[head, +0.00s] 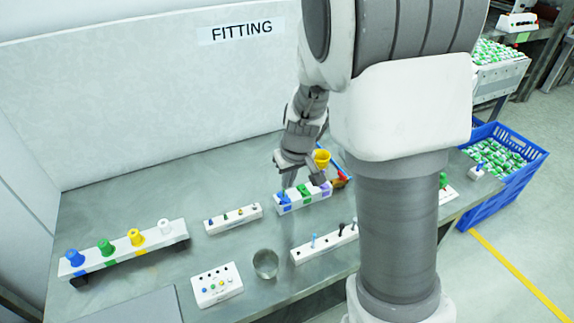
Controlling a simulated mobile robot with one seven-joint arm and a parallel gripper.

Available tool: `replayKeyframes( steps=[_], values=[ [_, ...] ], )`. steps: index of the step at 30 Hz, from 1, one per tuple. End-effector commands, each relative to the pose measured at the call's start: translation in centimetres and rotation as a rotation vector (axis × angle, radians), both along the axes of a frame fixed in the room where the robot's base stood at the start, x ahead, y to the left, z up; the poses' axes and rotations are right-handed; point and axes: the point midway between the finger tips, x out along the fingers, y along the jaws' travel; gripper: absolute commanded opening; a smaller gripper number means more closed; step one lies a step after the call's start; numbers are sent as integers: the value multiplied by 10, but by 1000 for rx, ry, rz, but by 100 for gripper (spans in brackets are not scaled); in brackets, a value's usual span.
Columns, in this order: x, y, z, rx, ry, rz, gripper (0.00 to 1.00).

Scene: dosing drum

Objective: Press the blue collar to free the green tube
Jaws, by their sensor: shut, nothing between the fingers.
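A white block (302,205) with blue, green and purple sections stands on the bench near the centre. Its blue part (283,198), which looks like the blue collar, is at the left end. A green piece (304,190) sits in the middle section; I cannot tell whether it is the green tube. My gripper (289,184) is shut and empty, pointing down at the blue part from above. At this size I cannot tell whether the fingertips touch it. The gripper partly hides the back of the block.
A rail (130,255) with coloured knobs stands at left. Small white blocks (233,219), a button box (217,285) and a metal cup (265,263) stand nearby. A yellow cup (322,157) is behind the block. A blue crate (512,185) stands right of the bench.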

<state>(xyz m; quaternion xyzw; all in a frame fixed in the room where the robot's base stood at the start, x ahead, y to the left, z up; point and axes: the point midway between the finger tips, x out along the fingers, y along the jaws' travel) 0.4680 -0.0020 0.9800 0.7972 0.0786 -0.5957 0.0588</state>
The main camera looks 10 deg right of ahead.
Motion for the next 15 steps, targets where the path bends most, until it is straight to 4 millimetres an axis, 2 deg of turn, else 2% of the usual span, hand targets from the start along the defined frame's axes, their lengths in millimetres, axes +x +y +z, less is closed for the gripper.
replayKeyframes(
  steps=[1, 6, 15],
  values=[
    [2, 0, -12, 0, 3, -2, 0],
    [2, 0, -37, 0, 2, -2, 0],
    [3, 1, -50, 0, 0, 0, 0]
  ],
)
